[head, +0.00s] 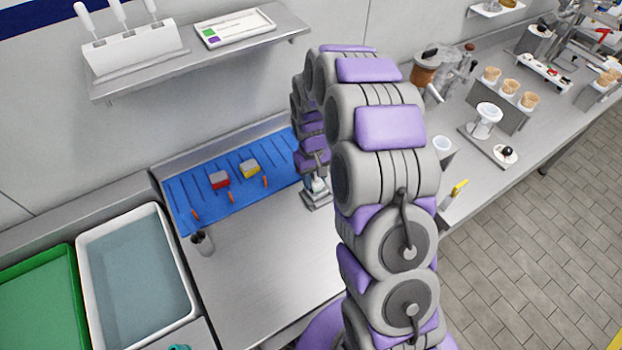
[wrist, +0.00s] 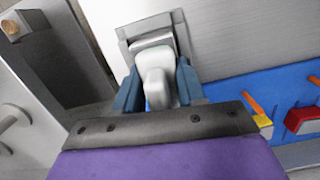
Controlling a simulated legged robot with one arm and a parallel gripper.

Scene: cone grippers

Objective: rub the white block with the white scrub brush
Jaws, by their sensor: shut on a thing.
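My gripper (wrist: 157,78) has two blue fingers shut around a white, rounded piece (wrist: 154,62), which looks like the handle of the white scrub brush. In the head view my gripper (head: 316,186) is small, at the right end of the blue mat. A grey, square-edged metal piece (wrist: 124,34) sits right beyond the white piece; I cannot tell whether it is part of the brush or a stand. A white block (head: 135,52) with several white handles upright in it stands on the wall shelf; I cannot tell if it is the task's block. Bristles are hidden.
The blue mat (head: 182,190) holds a red block (head: 220,180), a yellow block (head: 249,168) and orange-tipped tools. A dark cup (head: 203,244) stands at its front. A white basin (head: 187,300) and a green tray (head: 40,300) are left. The counter's front middle is clear.

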